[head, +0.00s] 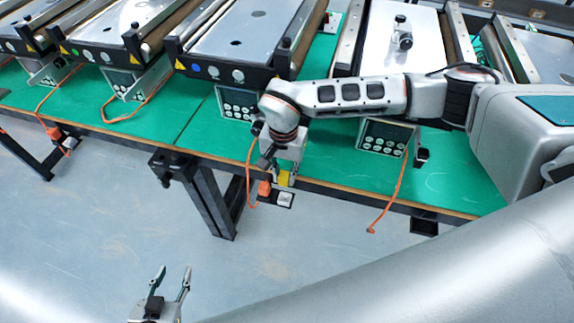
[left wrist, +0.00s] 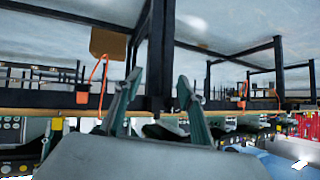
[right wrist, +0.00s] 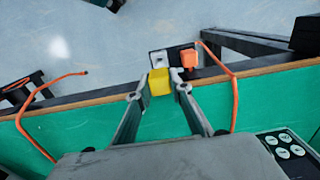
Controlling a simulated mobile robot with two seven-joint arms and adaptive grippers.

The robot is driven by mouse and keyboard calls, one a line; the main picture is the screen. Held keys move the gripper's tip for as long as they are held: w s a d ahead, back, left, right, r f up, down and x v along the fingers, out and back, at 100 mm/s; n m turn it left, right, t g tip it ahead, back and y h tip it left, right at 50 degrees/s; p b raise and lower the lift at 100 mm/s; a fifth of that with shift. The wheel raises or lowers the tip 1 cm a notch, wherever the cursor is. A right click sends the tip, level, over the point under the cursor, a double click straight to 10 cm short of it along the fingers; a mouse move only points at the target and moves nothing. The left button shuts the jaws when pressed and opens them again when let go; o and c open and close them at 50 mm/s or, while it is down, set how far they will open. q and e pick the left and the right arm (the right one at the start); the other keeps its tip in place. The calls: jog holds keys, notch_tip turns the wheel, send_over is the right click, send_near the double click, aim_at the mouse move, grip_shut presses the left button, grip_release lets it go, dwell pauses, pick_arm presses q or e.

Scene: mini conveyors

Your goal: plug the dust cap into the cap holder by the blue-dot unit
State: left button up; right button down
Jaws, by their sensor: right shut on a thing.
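My right gripper (head: 286,170) is shut on a yellow block-like cap (right wrist: 160,82), at the table's front edge. The cap also shows in the head view (head: 284,179). Just beyond it in the right wrist view is a black mount (right wrist: 150,60) with a white square piece (right wrist: 159,58) and an orange plug (right wrist: 189,57) side by side. I cannot tell for certain which part is the cap holder, or whether the cap touches it. The unit with a blue dot (head: 196,68) stands left of my right gripper. My left gripper (head: 172,278) is open and empty, away from the table.
The green table (head: 330,170) carries several conveyors and a keypad box (head: 238,103). An orange cable (right wrist: 234,100) runs beside my right gripper. Another orange cable (head: 388,207) hangs over the edge at the right. Black table legs (head: 212,200) stand below the edge.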

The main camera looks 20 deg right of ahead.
aim_at(285, 186)
dwell(0.3)
jog(key=shift+f+b, duration=0.5)
jog(key=shift+f, duration=0.05)
jog(key=shift+f+b, duration=1.2)
jog(key=shift+f, duration=0.65)
jog(key=shift+f+b, duration=0.3)
jog(key=shift+f, duration=0.2)
jog(key=shift+f, duration=0.4)
